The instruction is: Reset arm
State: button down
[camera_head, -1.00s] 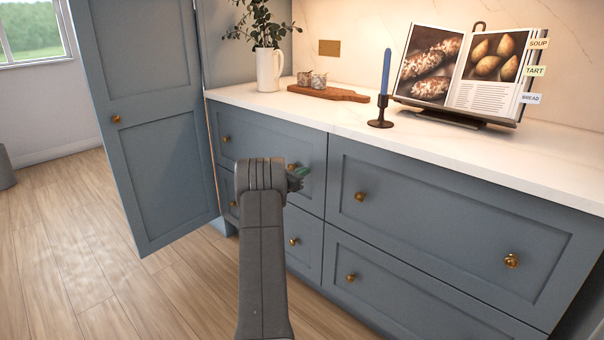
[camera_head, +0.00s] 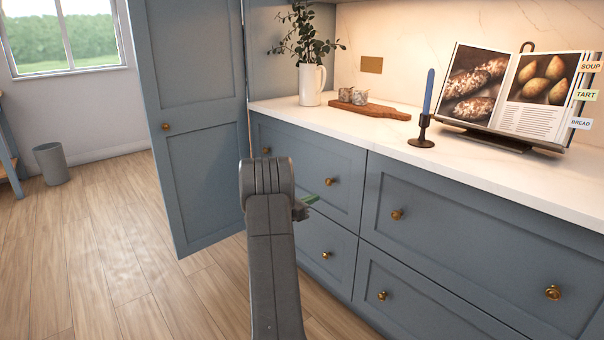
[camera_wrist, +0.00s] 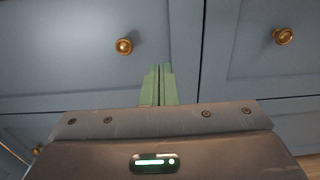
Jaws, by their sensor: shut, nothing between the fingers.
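My gripper (camera_wrist: 158,84) shows in the wrist view with its green fingers together and nothing between them. Ahead of it are blue-grey drawer fronts with brass knobs. In the head view my gripper (camera_head: 310,200) is mostly hidden behind my arm; only a green finger part shows, in front of the left drawers (camera_head: 290,160). I see no contact between the gripper and the drawers. My arm rises from the bottom middle of the head view and is bent at its top joint.
An open blue-grey cabinet door (camera_head: 203,140) stands left of my arm. The white worktop (camera_head: 470,175) bears a jug (camera_head: 312,85), a board (camera_head: 378,110), a candlestick (camera_head: 422,132) and a cookbook (camera_head: 540,90). A grey bin (camera_head: 52,165) stands far left. The wooden floor between is clear.

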aim_at(346, 184)
jog(key=shift+d, duration=0.1)
jog(key=b+x, duration=0.1)
jog(key=x, duration=1.2)
jog(key=shift+w+d, duration=0.15)
jog(key=shift+w, duration=0.05)
jog(key=shift+s, duration=0.1)
